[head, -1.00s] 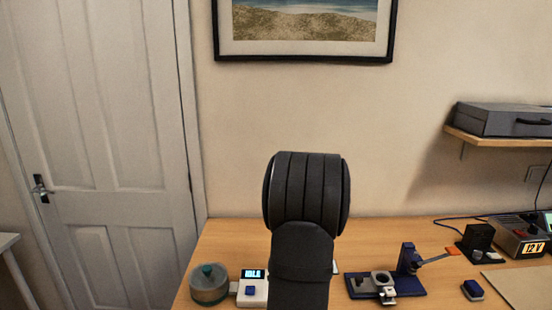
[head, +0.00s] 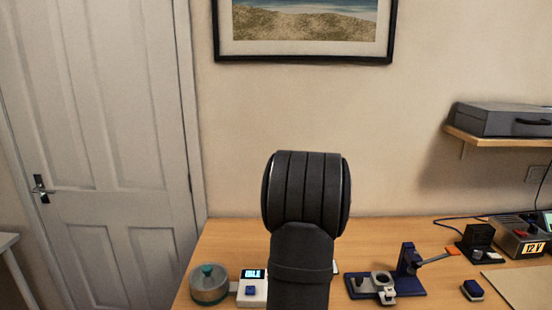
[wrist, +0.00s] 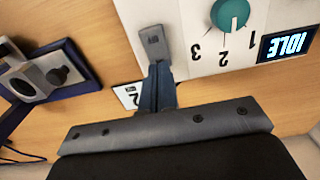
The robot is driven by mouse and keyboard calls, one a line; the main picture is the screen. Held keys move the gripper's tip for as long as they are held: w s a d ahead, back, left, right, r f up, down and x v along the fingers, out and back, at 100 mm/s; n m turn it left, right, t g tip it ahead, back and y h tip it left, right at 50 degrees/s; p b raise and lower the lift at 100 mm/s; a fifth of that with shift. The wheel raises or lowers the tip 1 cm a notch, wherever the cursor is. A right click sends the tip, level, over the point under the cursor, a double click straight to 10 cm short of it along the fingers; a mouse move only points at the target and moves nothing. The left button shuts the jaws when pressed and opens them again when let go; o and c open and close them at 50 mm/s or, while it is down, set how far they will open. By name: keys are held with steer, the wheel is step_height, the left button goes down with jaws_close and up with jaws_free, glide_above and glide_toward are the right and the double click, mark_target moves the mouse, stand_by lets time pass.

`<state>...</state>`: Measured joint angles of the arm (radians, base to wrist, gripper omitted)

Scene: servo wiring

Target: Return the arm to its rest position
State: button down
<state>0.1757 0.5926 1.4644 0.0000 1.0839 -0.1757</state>
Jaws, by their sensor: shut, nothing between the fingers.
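My gripper (wrist: 156,78) shows in the wrist view with its narrow dark fingers together and nothing between them. They point toward the edge of a white control box (wrist: 205,45). I cannot tell how high they are above the bench. The box has a teal knob (wrist: 230,14), a scale with 1, 2 and 3, and a display (wrist: 287,45) reading IDLE. In the head view my dark arm stands upright in the middle and hides the gripper. The white box (head: 252,290) shows just left of the arm.
A round container (head: 209,287) stands left of the box on the wooden bench (head: 232,236). A blue fixture (head: 408,283) with a grey ring is right of my arm. A small blue block (head: 472,290), a black stand (head: 478,242) and a power supply (head: 520,236) lie farther right.

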steer(key=shift+f, duration=0.45)
steer(key=s+r, duration=0.2)
steer(key=r, duration=0.8)
steer(key=s+r+t, duration=0.1)
steer(key=s+r, duration=0.2)
steer(key=r, duration=0.8)
steer(key=shift+t, duration=0.3)
steer(key=shift+a, duration=0.1)
